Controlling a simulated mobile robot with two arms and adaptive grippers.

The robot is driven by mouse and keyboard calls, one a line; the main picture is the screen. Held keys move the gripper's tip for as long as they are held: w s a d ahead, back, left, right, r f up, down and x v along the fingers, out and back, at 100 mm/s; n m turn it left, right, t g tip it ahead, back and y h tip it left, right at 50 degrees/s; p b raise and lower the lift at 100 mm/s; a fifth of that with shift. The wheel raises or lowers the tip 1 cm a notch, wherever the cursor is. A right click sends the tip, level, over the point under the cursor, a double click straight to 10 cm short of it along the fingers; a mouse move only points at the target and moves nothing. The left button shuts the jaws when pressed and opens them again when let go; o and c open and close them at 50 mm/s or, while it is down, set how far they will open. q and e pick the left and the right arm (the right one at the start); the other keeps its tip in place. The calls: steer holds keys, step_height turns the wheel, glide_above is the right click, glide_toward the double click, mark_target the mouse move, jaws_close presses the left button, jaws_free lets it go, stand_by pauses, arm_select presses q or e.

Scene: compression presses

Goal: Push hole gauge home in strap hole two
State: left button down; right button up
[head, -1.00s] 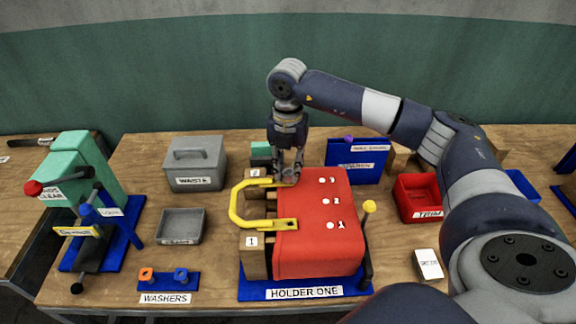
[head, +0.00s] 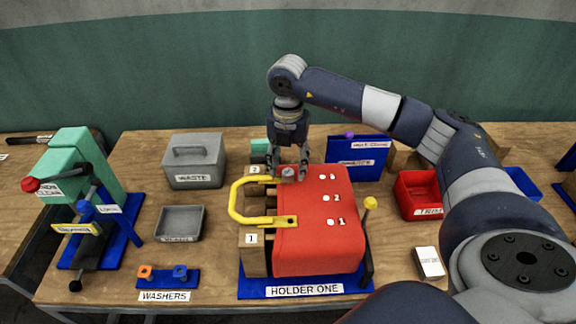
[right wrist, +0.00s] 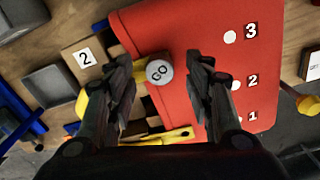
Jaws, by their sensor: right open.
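The hole gauge shows as a round grey cap marked GO (right wrist: 159,72) in the right wrist view, and as a small pale disc (head: 289,171) in the head view. It sits at the far end of the yellow strap (head: 238,202), by block label 2 (head: 255,170). How deep it sits cannot be told. My right gripper (head: 289,174) is open, its fingers (right wrist: 160,85) apart on either side of the cap, with visible gaps. The strap's near end has a dark, empty-looking hole beside label 1 (head: 251,239). My left gripper is not in view.
The red block (head: 310,250) with numbered white dots stands on the blue HOLDER ONE base (head: 255,289). A yellow-knobbed lever (head: 369,205) rises on its right. A grey waste box (head: 194,165), small grey tray (head: 180,223) and red tray (head: 418,195) stand around it.

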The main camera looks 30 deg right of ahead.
mark_target(288, 172)
step_height(288, 172, up, 11)
steer(key=shift+r, duration=0.2)
steer(key=shift+f, duration=0.1)
stand_by(0.5)
